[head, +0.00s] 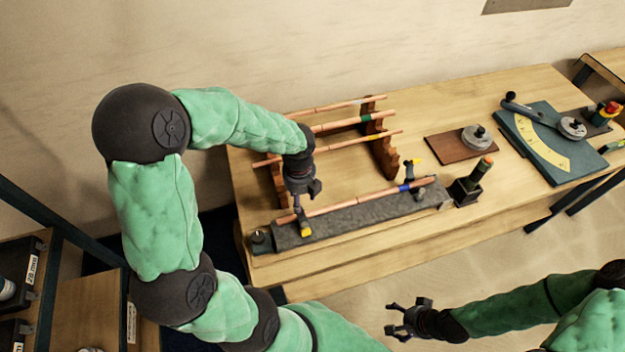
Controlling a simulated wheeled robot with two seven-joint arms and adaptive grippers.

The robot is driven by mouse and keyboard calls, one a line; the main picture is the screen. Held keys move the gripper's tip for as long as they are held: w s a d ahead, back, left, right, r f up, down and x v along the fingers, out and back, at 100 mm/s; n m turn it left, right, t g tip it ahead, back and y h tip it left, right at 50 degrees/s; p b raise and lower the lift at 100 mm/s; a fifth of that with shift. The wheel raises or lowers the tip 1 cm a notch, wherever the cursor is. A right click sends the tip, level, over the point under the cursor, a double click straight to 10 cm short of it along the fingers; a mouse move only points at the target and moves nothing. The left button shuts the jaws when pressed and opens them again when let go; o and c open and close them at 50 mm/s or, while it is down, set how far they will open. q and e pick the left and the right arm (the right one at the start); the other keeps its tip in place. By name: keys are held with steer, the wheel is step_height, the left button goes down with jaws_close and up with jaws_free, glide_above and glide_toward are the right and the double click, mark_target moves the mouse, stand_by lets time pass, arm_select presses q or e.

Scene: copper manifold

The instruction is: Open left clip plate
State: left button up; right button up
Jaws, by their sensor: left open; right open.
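A copper pipe (350,202) lies along a dark grey slab (345,221) on the wooden bench. The left clip (304,229) is at the slab's left part, with a yellow piece at the front edge of the slab. The right clip (409,183) stands near the slab's right end, with a yellow tip behind the pipe. My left gripper (306,197) is open, pointing down just above and behind the left clip; whether it touches the clip is hard to tell. My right gripper (393,320) is open and empty, in front of the bench.
A brown wooden rack (382,152) with several copper pipes stands behind the slab. A dark green torch-like tool (470,184), a brown board (461,146) with a round metal piece, and a bending plate (548,142) are to the right.

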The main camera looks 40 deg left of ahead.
mark_target(302, 216)
arm_select(q)
steer(key=shift+s+f+b, duration=0.35)
steer(key=shift+f+b, duration=0.25)
steer(key=shift+b, duration=0.1)
step_height(302, 216, down, 4)
steer(key=b, duration=0.3)
steer(key=shift+w+b, duration=0.15)
steer(key=shift+b, duration=0.25)
steer(key=shift+f+b, duration=0.5)
steer(key=shift+f, duration=0.7)
arm_select(e)
step_height(302, 216, down, 6)
steer(key=shift+s, duration=0.25)
arm_select(q)
steer(key=shift+a+r, duration=0.1)
steer(key=c, duration=0.7)
steer(key=shift+o, duration=0.2)
arm_select(e)
steer(key=shift+s+a, duration=0.1)
steer(key=shift+r, duration=0.1)
